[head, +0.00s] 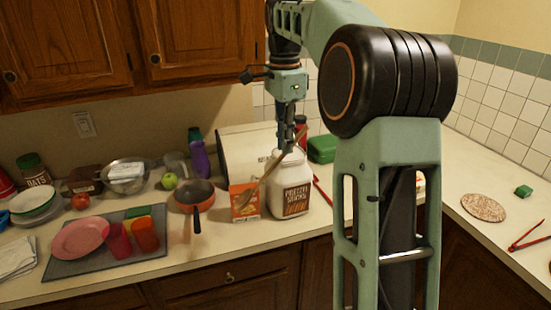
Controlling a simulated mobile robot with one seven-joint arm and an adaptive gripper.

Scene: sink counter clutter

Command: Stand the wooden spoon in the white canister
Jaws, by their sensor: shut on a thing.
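The white canister (291,190) stands on the counter near its front edge, with dark lettering on its front. My gripper (287,147) points down just above the canister's top and is shut on the wooden spoon (266,178). The spoon is tilted, running from the gripper down to the left, outside the canister. Its lower end overlaps the orange box in the picture; I cannot tell whether it touches the box or the canister. The canister's mouth is partly hidden by the gripper and spoon.
The orange box (241,210) stands just left of the canister. A frying pan (195,193) lies further left, its handle toward the front edge. A white bin (246,152) and a green box (323,148) are behind. Red tongs (530,235) lie at the far right.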

